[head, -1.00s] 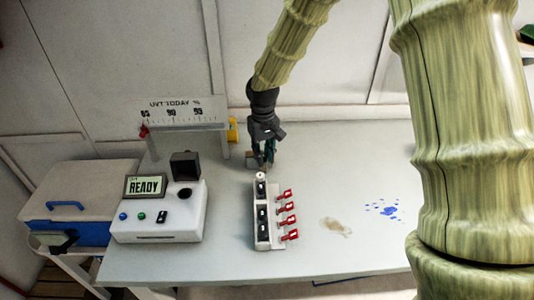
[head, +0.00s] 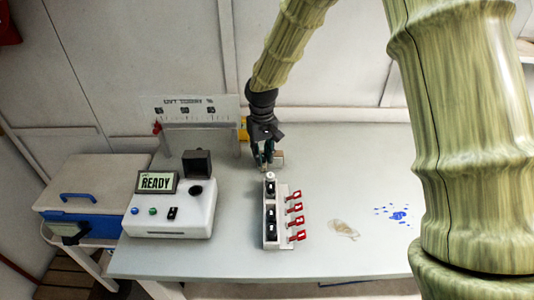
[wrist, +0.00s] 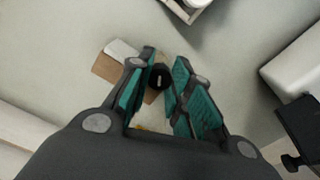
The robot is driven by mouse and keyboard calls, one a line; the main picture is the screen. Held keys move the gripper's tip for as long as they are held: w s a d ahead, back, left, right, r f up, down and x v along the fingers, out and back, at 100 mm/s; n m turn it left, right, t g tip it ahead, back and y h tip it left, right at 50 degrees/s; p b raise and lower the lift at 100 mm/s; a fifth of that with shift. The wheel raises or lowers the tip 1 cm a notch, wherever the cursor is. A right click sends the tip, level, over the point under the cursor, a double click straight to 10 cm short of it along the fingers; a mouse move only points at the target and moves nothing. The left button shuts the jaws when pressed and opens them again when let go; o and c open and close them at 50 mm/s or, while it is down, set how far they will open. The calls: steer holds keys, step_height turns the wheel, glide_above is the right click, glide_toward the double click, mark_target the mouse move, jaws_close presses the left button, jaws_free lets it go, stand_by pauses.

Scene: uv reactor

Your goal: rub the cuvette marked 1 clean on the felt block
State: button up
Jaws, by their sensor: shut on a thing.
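My gripper (head: 265,160) is low over the back of the table, behind the rack. In the wrist view its teal finger pads (wrist: 164,88) are closed around a cuvette, whose dark cap (wrist: 159,79) carries a small white mark like a 1. The cuvette's body is hidden below the cap. The felt block (wrist: 110,66), tan with a whitish part on top, lies just left of the cap in the wrist view, partly behind the left finger.
A white rack (head: 271,241) with dark-capped cuvettes and red tags stands in front of the gripper. Left is the white reactor (head: 170,217) reading READY. A scale board (head: 190,108) stands behind it. A tan stain (head: 343,229) and blue spots (head: 397,214) mark the table's right.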

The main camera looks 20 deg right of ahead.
steer(key=shift+s+d+p, duration=0.2)
steer(key=shift+d, duration=0.4)
steer(key=shift+s+d+p, duration=0.15)
steer(key=shift+d, duration=0.4)
steer(key=shift+d, duration=0.2)
steer(key=shift+s+d+p, duration=0.15)
steer(key=shift+d+p, duration=0.05)
steer(key=shift+d, duration=0.3)
steer(key=shift+s+d+p, duration=0.15)
steer(key=shift+d, duration=0.35)
steer(key=shift+w+a, duration=0.25)
steer(key=shift+a, duration=0.4)
steer(key=shift+w+a, duration=0.2)
steer(key=shift+a, duration=0.45)
steer(key=shift+a, duration=0.1)
steer(key=shift+w+a+p, duration=0.15)
steer(key=shift+a+p, duration=0.1)
steer(key=shift+a, duration=0.3)
steer(key=shift+w+a+p, duration=0.15)
steer(key=shift+a+p, duration=0.05)
steer(key=shift+a, duration=0.35)
steer(key=shift+s+d, duration=0.1)
steer(key=shift+d, duration=0.05)
